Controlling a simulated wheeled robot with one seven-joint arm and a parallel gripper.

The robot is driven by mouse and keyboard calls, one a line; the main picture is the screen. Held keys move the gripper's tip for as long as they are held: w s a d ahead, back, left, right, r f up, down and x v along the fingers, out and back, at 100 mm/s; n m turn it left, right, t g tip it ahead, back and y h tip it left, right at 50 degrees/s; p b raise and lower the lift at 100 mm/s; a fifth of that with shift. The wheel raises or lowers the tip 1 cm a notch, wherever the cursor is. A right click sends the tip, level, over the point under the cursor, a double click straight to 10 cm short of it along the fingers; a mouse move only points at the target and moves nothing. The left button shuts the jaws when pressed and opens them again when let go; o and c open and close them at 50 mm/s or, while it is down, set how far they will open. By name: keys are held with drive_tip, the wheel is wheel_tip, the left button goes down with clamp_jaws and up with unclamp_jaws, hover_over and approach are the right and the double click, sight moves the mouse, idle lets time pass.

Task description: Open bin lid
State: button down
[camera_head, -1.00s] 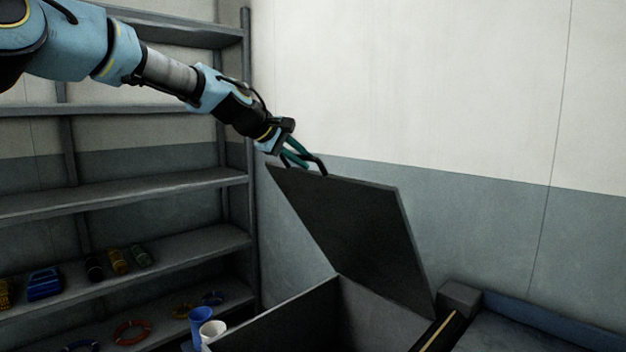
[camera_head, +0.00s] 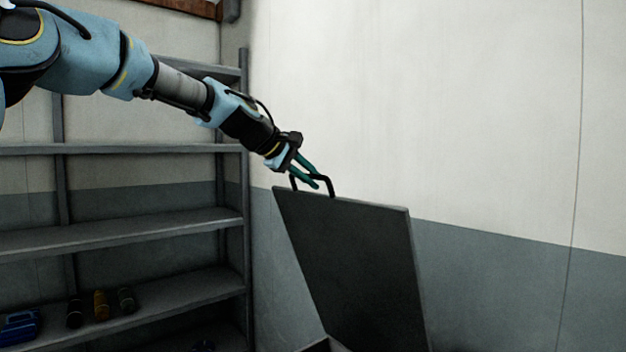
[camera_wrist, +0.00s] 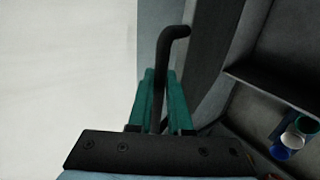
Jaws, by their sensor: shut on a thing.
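The dark bin lid (camera_head: 350,265) stands raised and steeply tilted in the head view. A black handle (camera_head: 329,187) sits on its upper edge. My gripper (camera_head: 311,174) has its green fingers at this handle and is shut on it. In the wrist view, the handle (camera_wrist: 172,50) runs between the green fingers of my gripper (camera_wrist: 160,88). Only a small piece of the bin (camera_head: 325,345) shows at the bottom of the head view; the rest is out of frame or behind the lid.
Grey shelves (camera_head: 120,230) stand at the left with small containers (camera_head: 100,306) and a blue case (camera_head: 20,325). A pale wall (camera_head: 430,110) rises behind the lid. In the wrist view, blue and white cups (camera_wrist: 292,140) show at the lower right.

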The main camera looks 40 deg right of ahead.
drive_tip(key=c, duration=0.8)
unclamp_jaws()
drive_tip(key=shift+c, duration=0.2)
drive_tip(key=shift+a, duration=0.1)
